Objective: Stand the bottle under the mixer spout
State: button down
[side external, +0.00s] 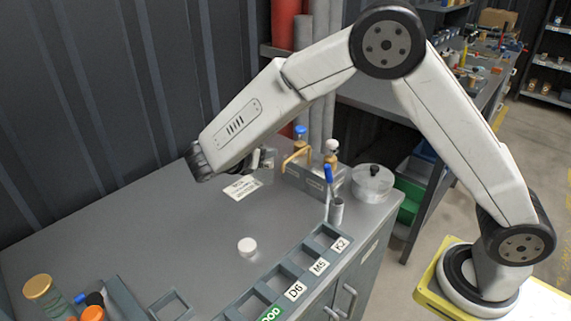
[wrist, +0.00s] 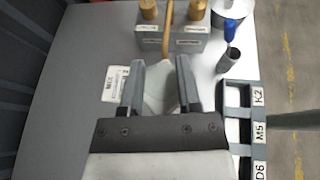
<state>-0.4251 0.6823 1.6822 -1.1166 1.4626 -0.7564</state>
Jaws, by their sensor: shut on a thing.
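My gripper (wrist: 160,78) is shut on a pale, whitish bottle (wrist: 159,100), seen from above between the two fingers. In the side view the arm's end hides most of the gripper and the bottle. The mixer is a grey box (wrist: 172,45) with two brass-coloured fittings on top. Its brass spout (wrist: 169,28) reaches from the box toward the bottle and, in the wrist view, ends close to it. In the side view the mixer (side external: 313,178) has a blue and a white knob, and its spout (side external: 297,157) is beside my gripper. I cannot tell whether the bottle's base touches the bench.
A white label card (side external: 242,188) lies on the bench beside the mixer. A cup with a blue-handled tool (side external: 336,210) and a lidded round container (side external: 372,183) stand right of it. A white cap (side external: 247,246) lies nearer. A labelled tray (side external: 275,283) runs along the front edge.

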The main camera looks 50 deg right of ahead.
jog(key=d+f, duration=0.1)
jog(key=f, duration=0.3)
jog(key=d+f, duration=0.1)
jog(key=f, duration=0.8)
jog(key=shift+w+d+f, duration=0.2)
jog(key=shift+d+f, duration=0.2)
jog(key=shift+w+d, duration=0.15)
jog(key=shift+d, duration=0.45)
jog(key=shift+d, duration=0.1)
jog(key=d, duration=0.3)
jog(key=shift+w+d, duration=0.3)
jog(key=shift+d+f, duration=0.1)
jog(key=shift+f, duration=0.5)
jog(key=shift+f, duration=0.1)
